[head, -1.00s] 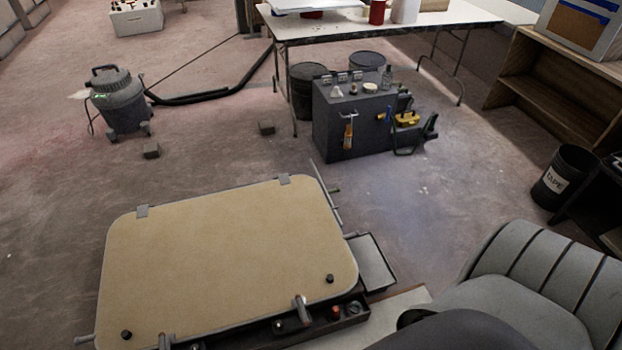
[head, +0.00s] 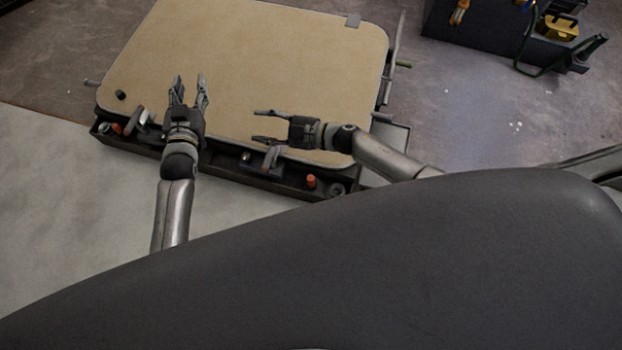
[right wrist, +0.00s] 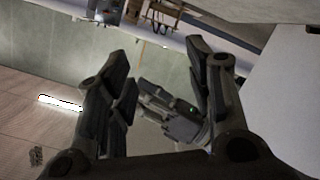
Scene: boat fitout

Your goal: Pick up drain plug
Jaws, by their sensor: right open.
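I cannot tell for certain which small part is the drain plug. A red-orange capped piece (head: 311,181) stands in the dark tray along the tan panel's near edge, and another red piece (head: 117,128) lies at the tray's left end. A small black knob (head: 120,95) sits on the panel's left corner. My left gripper (head: 190,84) is open and empty above the panel's near edge. My right gripper (head: 258,126) is open and empty, pointing left over the panel, above and left of the red-orange piece. In the right wrist view its fingers (right wrist: 158,62) are apart, with my left gripper (right wrist: 172,112) beyond.
The tan panel (head: 250,60) is broad and mostly bare. Grey metal latches (head: 272,156) rise along the dark tray (head: 225,172). A dark cabinet (head: 470,40) with a yellow item (head: 556,27) stands at the upper right. Open floor (head: 480,110) lies between.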

